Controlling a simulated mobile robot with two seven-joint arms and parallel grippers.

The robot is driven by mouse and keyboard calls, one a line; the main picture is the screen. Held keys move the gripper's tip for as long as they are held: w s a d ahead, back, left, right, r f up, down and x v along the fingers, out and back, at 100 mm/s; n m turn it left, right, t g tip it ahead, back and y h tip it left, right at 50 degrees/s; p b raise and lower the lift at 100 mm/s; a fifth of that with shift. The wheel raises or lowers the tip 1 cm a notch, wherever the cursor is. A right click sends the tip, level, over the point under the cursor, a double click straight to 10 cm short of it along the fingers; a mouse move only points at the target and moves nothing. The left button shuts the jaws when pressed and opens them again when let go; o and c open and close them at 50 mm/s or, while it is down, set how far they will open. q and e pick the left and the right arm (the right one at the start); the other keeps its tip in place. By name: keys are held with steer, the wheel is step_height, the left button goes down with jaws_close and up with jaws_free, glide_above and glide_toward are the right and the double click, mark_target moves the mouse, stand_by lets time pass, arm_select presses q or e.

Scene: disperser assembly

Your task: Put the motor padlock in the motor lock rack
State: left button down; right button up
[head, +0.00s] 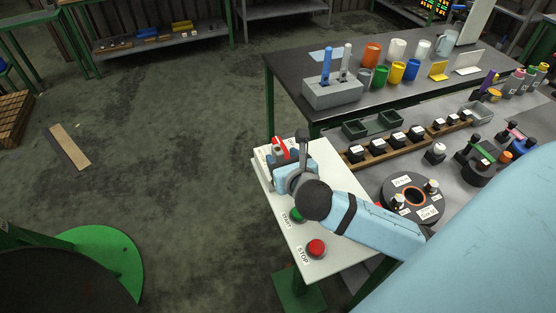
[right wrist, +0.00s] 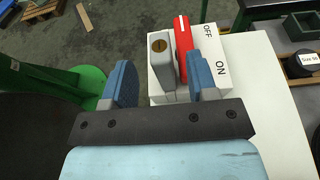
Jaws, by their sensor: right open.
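The motor padlock (right wrist: 161,62), a grey body with a brass round keyhole, stands at the white ON/OFF switch box (right wrist: 222,62) in the right wrist view. It is left of the box's red lever (right wrist: 184,48). My right gripper (right wrist: 160,84) is open, one blue finger left of the padlock and the other right of the red lever; neither clearly touches them. In the head view my right gripper (head: 288,162) is over the white control panel's far end and largely hides the padlock. I cannot make out the motor lock rack for certain. My left gripper is not in view.
The white panel (head: 325,265) carries a green START button (head: 297,214) and a red STOP button (head: 316,248). A grey block (head: 333,94) with blue and grey upright items stands on the dark table behind. Wooden racks (head: 385,149) with black-and-white pieces lie right. Floor at left is mostly clear.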

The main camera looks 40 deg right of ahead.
steer(key=x, duration=0.4)
steer(key=shift+d+f, duration=0.1)
steer(key=shift+f, duration=0.05)
steer(key=shift+s, duration=0.1)
steer(key=shift+c, duration=1.3)
jaws_close()
